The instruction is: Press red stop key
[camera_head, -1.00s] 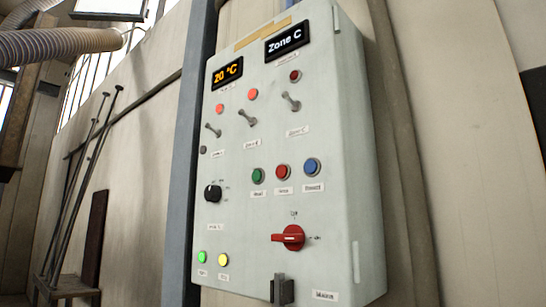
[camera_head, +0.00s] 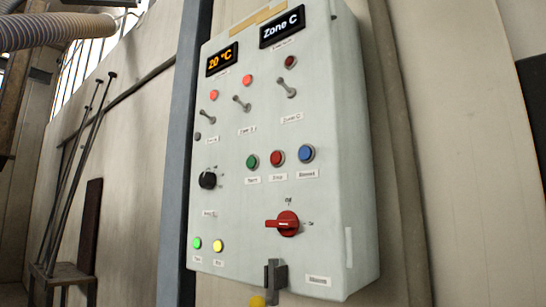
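A red round key (camera_head: 277,157) is in the middle of a row of three on the grey control box (camera_head: 335,200). A small label sits under it, too blurred to read surely. A green key (camera_head: 252,161) is to its left and a blue key (camera_head: 306,153) to its right. Nothing covers the red key. Neither of my grippers is in view.
A red rotary switch (camera_head: 287,223) sits below the keys, a black knob (camera_head: 208,180) to their left, and toggle levers above. A dark latch (camera_head: 276,278) and an unclear yellow thing (camera_head: 257,301) are at the bottom. Rods (camera_head: 75,170) lean at left.

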